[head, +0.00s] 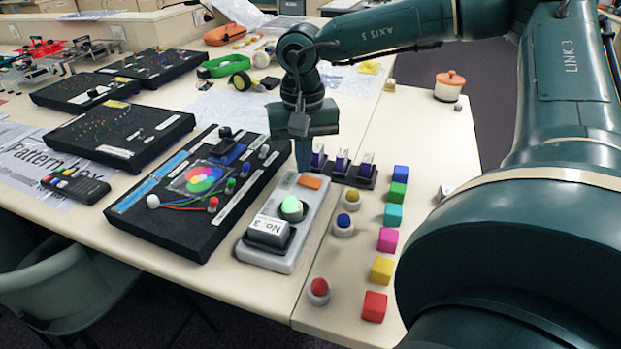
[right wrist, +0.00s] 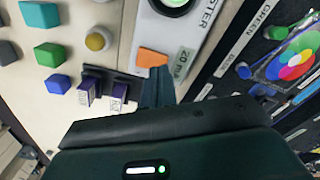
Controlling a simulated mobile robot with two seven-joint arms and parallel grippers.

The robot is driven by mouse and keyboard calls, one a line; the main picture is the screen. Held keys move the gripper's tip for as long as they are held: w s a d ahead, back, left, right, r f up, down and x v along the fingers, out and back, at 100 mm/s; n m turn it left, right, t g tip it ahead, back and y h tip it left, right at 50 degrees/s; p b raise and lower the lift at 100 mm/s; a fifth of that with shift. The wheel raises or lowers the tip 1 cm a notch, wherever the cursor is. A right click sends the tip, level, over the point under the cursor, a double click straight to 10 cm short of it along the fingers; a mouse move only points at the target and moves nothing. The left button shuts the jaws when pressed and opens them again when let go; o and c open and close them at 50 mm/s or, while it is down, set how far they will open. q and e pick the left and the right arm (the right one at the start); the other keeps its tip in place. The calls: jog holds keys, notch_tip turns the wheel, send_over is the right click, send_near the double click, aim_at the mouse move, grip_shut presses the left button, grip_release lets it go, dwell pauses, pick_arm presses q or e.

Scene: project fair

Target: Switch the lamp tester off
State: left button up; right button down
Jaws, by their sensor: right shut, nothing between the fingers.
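The lamp tester (head: 282,259) is a pale grey box at the table's middle. It carries a block labelled "No. 3" (head: 268,230), a round green lamp (head: 292,209) that looks bright, and an orange rocker (head: 311,181) at its far end. In the right wrist view the rocker (right wrist: 152,58) sits beside a "20 mA" label. My right gripper (head: 304,166) points down at the tester's far end, shut and empty. Its fingertips (right wrist: 157,80) are right by the rocker; I cannot tell whether they touch it. My left gripper is not in view.
A black board with a colour wheel (head: 202,179) stands close left of the tester. Purple-and-white pieces in a dark rack (head: 342,163) are close to my gripper. Coloured cubes (head: 388,240) and round knobs (head: 319,288) line the right side. A lidded pot (head: 449,87) stands behind.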

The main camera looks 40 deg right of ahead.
aim_at(304, 178)
jog(key=shift+f+b, duration=0.95)
dwell(0.5)
jog(key=shift+r, duration=0.1)
jog(key=shift+r+p, duration=2.15)
jog(key=shift+r, duration=1.3)
jog(key=shift+r, duration=0.1)
